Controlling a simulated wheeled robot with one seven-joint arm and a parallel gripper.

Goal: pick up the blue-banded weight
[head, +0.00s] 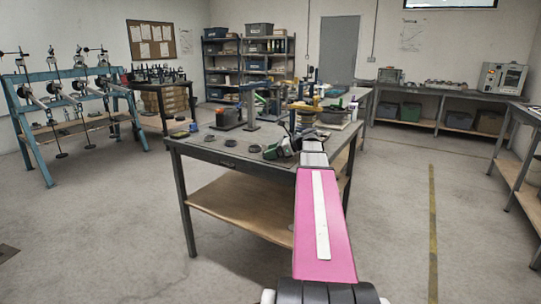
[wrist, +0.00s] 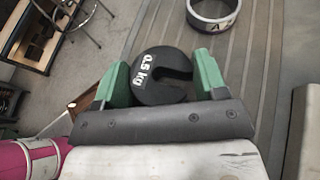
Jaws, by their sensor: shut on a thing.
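My gripper (wrist: 162,76) has green fingers, one on each side of a black slotted weight (wrist: 150,88) marked "0.5 kg" in white. It is shut on this weight, whose slot opens to the right. No blue band shows on the face I see; its rim is mostly hidden. In the head view my gripper (head: 285,147) is small, over the near right part of the workbench (head: 205,147), and the held weight cannot be made out clearly. I cannot tell how high it is above the top.
A dark ring with a pale band (wrist: 213,12) lies ahead on the grooved grey surface (wrist: 245,75). Several dark discs, one of them here (head: 222,146), lie on the workbench. Tools crowd its back. A blue rack (head: 40,150) stands left; floor is open between.

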